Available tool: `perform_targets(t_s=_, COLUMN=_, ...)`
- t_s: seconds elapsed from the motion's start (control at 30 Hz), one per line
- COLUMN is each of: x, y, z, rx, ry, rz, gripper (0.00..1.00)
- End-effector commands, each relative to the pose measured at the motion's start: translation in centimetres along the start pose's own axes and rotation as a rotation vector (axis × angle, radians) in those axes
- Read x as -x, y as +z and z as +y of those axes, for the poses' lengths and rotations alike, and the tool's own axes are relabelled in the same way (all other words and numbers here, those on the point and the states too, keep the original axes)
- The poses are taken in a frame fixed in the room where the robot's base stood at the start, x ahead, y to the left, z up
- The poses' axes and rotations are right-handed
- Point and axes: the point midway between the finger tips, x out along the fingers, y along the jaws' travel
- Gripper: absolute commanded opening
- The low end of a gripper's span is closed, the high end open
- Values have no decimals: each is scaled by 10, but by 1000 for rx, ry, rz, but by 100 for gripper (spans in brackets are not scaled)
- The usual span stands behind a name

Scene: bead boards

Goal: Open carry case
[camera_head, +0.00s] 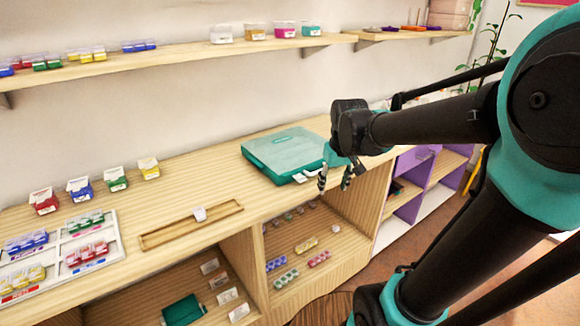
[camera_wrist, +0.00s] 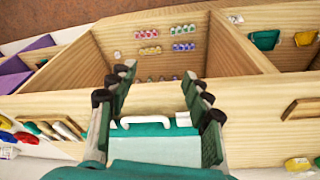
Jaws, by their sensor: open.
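The teal carry case (camera_head: 285,154) lies flat and shut on the wooden counter, its lid down. Its white handle (camera_head: 299,177) faces the counter's front edge. My gripper (camera_head: 335,180) is open at the case's front right corner in the head view, fingers pointing down. In the wrist view the case (camera_wrist: 155,150) and its white handle (camera_wrist: 146,121) show between the two spread fingers of my gripper (camera_wrist: 155,85). I cannot tell whether a finger touches the case. The far part of the case is hidden by my gripper's body in the wrist view.
A shallow wooden tray (camera_head: 192,224) lies left of the case. A white sorting board (camera_head: 75,235) with bead blocks is at the far left, with small coloured boxes (camera_head: 79,188) behind it. Open shelves lie below the counter; a wall shelf (camera_head: 180,57) runs above.

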Motion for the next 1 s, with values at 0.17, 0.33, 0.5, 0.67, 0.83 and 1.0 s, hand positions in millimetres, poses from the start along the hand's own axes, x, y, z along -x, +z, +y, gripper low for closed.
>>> perform_targets(t_s=0.17, x=72, y=-83, z=-48, rx=177, ry=-31, rz=-97, gripper=50)
perform_targets(t_s=0.33, x=128, y=-126, z=-88, rx=306, ry=-50, rz=-171, gripper=50)
perform_targets(t_s=0.5, x=156, y=-142, z=-108, rx=368, ry=-58, rz=-207, gripper=50)
perform_targets(t_s=0.67, x=153, y=-142, z=-111, rx=378, ry=-59, rz=-214, gripper=50)
perform_targets(t_s=0.83, x=128, y=-136, z=-111, rx=377, ry=-59, rz=-213, gripper=50)
perform_targets(t_s=1.0, x=95, y=-129, z=-112, rx=376, ry=-59, rz=-213, gripper=50)
